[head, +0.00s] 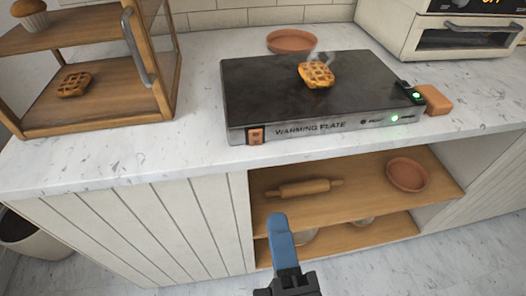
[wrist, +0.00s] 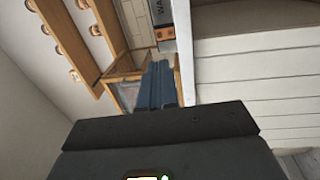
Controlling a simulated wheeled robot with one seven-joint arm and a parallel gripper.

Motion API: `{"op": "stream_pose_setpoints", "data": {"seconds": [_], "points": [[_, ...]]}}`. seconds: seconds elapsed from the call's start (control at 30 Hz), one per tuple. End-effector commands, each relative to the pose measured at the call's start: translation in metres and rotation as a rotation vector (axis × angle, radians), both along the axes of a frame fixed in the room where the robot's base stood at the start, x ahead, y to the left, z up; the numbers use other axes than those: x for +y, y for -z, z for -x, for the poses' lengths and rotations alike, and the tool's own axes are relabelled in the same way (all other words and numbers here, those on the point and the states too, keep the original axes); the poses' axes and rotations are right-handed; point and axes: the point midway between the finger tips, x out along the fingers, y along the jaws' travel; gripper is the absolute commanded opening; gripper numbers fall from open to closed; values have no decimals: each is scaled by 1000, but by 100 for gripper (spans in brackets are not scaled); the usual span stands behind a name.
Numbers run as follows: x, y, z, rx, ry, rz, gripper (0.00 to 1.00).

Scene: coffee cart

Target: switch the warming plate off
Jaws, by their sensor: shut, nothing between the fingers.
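The warming plate (head: 290,95) is a dark slab with a metal front, lying on the marble counter. An orange switch (head: 256,135) sits at the left end of its front face; its rocker position is too small to tell. A green light (head: 394,119) glows at the right of that face. A waffle (head: 317,75) lies on top, with faint steam. My gripper (head: 279,220) has blue fingers, shut and empty, in front of the cabinet, below and apart from the switch. In the wrist view, the orange switch (wrist: 165,33) shows beyond the shut fingers (wrist: 155,82).
A wooden display case (head: 85,75) stands left of the plate. A small dark device (head: 411,92) and an orange block (head: 437,100) sit at its right end. Open shelves (head: 360,195) are below. The counter's front strip is clear.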

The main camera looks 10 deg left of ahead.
Motion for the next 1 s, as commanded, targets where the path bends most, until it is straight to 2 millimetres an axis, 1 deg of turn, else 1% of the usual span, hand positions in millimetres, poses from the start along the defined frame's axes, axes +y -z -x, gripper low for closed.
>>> {"op": "stream_pose_setpoints", "data": {"seconds": [0.4, 0.53, 0.67, 1.0], "points": [[2, -1, -2, -11, -2, 17, 0], [4, -2, -8, -10, -1, 17, 0], [9, -5, -22, -12, -1, 16, 0], [29, -12, -78, -13, 1, 17, 0]]}}
